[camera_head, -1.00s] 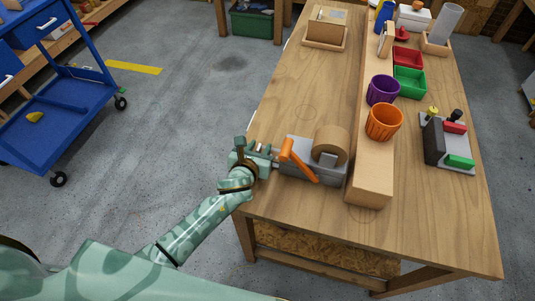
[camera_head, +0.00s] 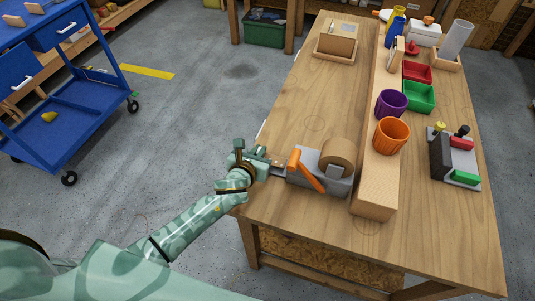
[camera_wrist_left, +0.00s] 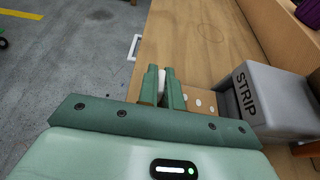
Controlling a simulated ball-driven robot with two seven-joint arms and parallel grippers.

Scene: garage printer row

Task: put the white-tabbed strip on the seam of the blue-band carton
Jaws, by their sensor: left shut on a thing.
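My left gripper (camera_head: 262,164) is at the near left edge of the bench, beside the grey strip dispenser (camera_head: 308,184) with its orange lever and tan roll. In the left wrist view its fingers (camera_wrist_left: 163,88) are shut on the white-tabbed strip (camera_wrist_left: 198,101). The white tab shows between the fingers. The tan strip, with pale dots, runs right to the dispenser marked STRIP (camera_wrist_left: 268,92). A brown carton (camera_head: 336,45) sits in a wooden tray at the far end; I cannot make out a blue band or seam on it. My right gripper is not in view.
A long wooden riser (camera_head: 374,193) runs along the bench, bearing a purple cup (camera_head: 391,104) and an orange cup (camera_head: 391,136). Red and green bins stand behind them. The bench between dispenser and tray is clear. A blue cart (camera_head: 75,115) stands left.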

